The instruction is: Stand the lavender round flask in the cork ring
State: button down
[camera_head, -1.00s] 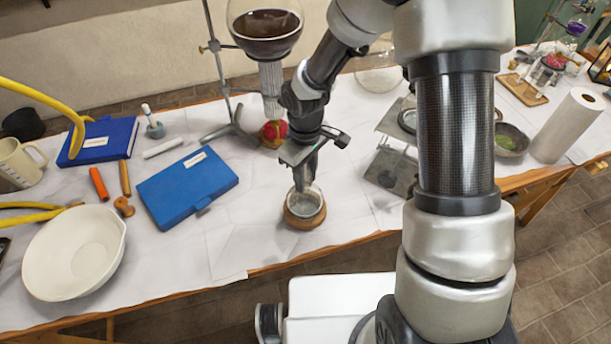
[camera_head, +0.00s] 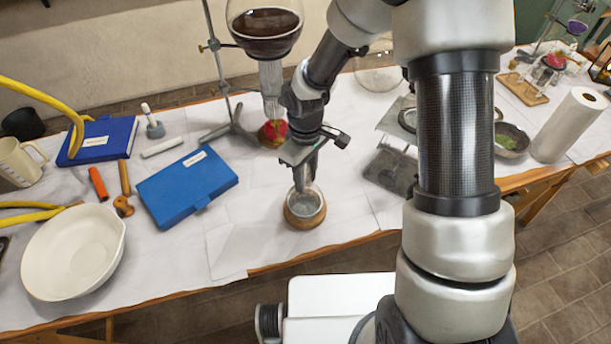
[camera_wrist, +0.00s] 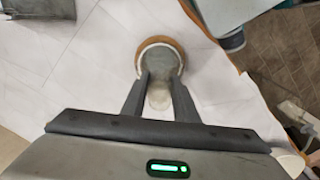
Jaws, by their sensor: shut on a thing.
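The lavender round flask (camera_head: 306,204) looks like clear, greyish glass with little lavender tint. It sits within the brown cork ring (camera_head: 303,225) near the front edge of the table. In the wrist view the flask body (camera_wrist: 160,65) lies inside the curve of the cork ring (camera_wrist: 152,41). My gripper (camera_head: 302,182) is directly above the ring, pointing down. In the wrist view its two fingers (camera_wrist: 159,83) are on either side of the flask and shut on it. The contact between flask bottom and ring is hidden.
A stand with a large dark-filled flask (camera_head: 267,25) rises behind my gripper. A blue case (camera_head: 187,186) and a white bowl (camera_head: 72,252) lie to the left. A metal jack (camera_head: 390,170) stands to the right. White table surface is clear just left of the ring.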

jog(key=shift+f, duration=0.1)
jog(key=c, duration=1.3)
grip_release()
jog(key=shift+r+p, duration=2.55)
jog(key=shift+r, duration=0.95)
